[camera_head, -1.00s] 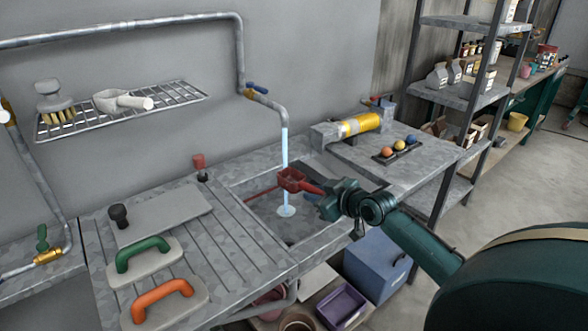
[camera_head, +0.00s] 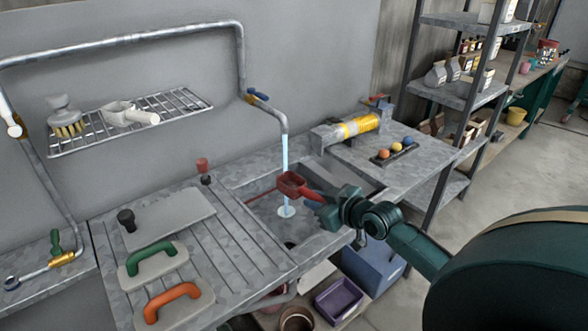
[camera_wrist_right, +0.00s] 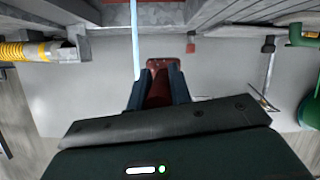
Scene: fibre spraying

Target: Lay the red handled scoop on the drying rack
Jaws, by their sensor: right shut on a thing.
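The red handled scoop (camera_head: 292,184) is in my right gripper (camera_head: 326,200), which is shut on its handle. The scoop is above the sink basin, beside the stream of running water (camera_head: 285,165). In the right wrist view the red scoop (camera_wrist_right: 158,82) shows between the two dark fingers (camera_wrist_right: 160,95). The wire drying rack (camera_head: 180,103) is on the wall at the upper left. A brush and a white scoop (camera_head: 125,113) lie on its left and middle parts; its right part is bare. My left gripper is not in view.
A grey brush (camera_head: 66,118) is on the rack. Green-handled (camera_head: 152,256) and orange-handled (camera_head: 172,300) floats lie on the ribbed drainboard (camera_head: 235,235). Coloured balls (camera_head: 396,147) sit on the right counter.

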